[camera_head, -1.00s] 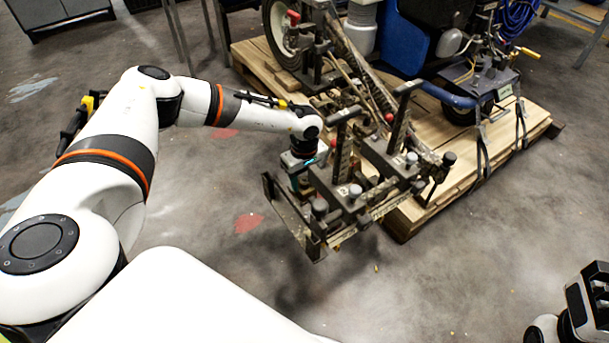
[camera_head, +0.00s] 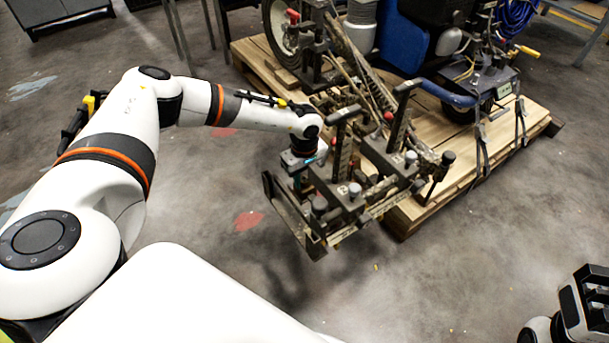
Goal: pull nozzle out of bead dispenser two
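The line striper's dispenser assembly (camera_head: 352,190) is a dark, dirty metal frame with upright brackets and round knobs, reaching out over the pallet's near edge. I cannot tell the nozzle or which part is dispenser two. My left gripper (camera_head: 301,180) points down at the left side of this assembly, behind its metal parts. Its fingers are mostly hidden, so I cannot see whether they are open or holding anything.
The striper stands on a wooden pallet (camera_head: 548,120), with a blue body (camera_head: 408,45), a wheel (camera_head: 283,28) and straps (camera_head: 483,150) tying it down. A grey cabinet (camera_head: 55,12) is at the upper left. The concrete floor in front is clear.

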